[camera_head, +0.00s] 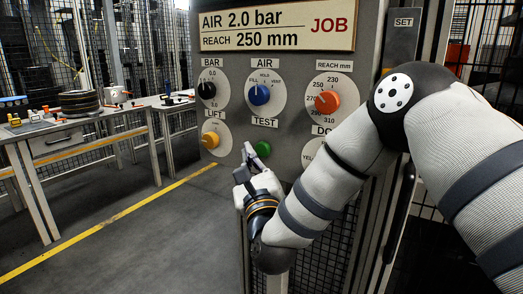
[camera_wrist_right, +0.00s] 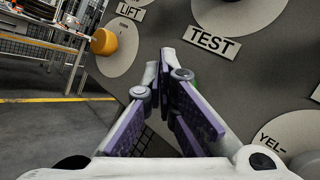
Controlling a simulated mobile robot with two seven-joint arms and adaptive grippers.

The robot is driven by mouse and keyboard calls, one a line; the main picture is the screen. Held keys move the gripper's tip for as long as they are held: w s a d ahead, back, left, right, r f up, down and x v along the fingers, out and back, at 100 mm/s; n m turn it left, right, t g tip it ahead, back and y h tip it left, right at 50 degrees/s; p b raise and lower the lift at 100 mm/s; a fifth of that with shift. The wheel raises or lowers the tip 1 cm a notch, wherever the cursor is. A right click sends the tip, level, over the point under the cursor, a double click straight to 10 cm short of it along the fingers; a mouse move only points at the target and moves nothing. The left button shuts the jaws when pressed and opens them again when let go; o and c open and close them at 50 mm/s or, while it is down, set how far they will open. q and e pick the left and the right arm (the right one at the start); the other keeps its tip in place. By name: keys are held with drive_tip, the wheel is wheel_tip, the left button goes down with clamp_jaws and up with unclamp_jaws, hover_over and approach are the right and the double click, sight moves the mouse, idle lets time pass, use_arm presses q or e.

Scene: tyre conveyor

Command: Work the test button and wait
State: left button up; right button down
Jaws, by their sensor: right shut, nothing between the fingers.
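The green test button (camera_head: 263,149) sits on the grey control panel (camera_head: 285,55), below the TEST label (camera_head: 265,122). My right gripper (camera_head: 249,151) is shut and empty, with its fingertips just left of the button in the head view. In the right wrist view the closed fingers (camera_wrist_right: 168,66) point at the panel below the TEST label (camera_wrist_right: 212,43). Only a thin green sliver of the button (camera_wrist_right: 196,82) shows behind the fingers there. I cannot tell whether the fingertips touch the button or the panel. My left gripper is not in view.
Around the button are a black BAR knob (camera_head: 207,90), blue AIR knob (camera_head: 259,95), red REACH knob (camera_head: 327,102) and yellow LIFT knob (camera_head: 211,140). A placard (camera_head: 277,27) reads AIR 2.0 bar, REACH 250 mm. Tables (camera_head: 60,140) stand left; the floor between is clear.

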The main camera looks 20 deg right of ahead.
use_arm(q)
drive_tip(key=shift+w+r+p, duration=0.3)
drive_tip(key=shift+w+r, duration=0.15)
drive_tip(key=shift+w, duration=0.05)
use_arm(e)
drive_tip(key=s+a, duration=0.2)
drive_tip(key=a, duration=0.1)
drive_tip(key=shift+s, duration=0.2)
